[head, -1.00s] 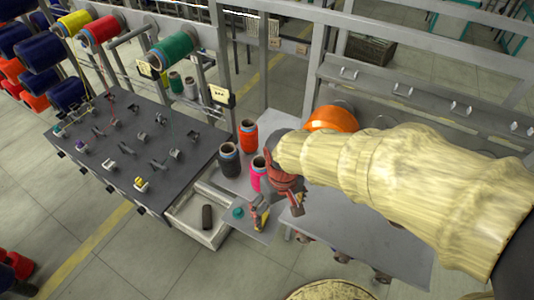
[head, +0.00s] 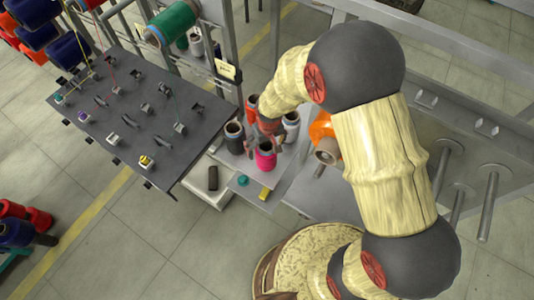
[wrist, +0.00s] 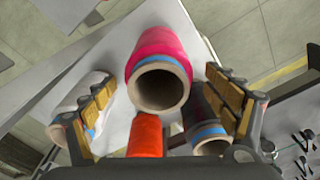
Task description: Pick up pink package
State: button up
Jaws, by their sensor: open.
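The pink package (head: 265,158) is a pink bobbin with a blue band and a hollow core, standing upright on a grey shelf among other bobbins. My gripper (head: 265,134) is just behind and above it in the head view, pointing down. In the wrist view the pink package (wrist: 158,62) lies in the upper middle, its open core facing the camera. My open gripper (wrist: 160,106) has one padded finger on each side of the picture, with the pink package between and a little beyond them. Nothing is held. Whether a finger touches it, I cannot tell.
A black bobbin (head: 234,137), a red bobbin (head: 251,107) and a white bobbin (head: 291,125) stand close around the pink one. A yellow block (head: 265,194) and a teal piece (head: 243,180) lie at the shelf's front. An orange bobbin (head: 320,128) is to the right.

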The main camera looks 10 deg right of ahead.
jog(key=f, duration=0.5)
jog(key=shift+w, duration=0.2)
jog(key=c, duration=1.4)
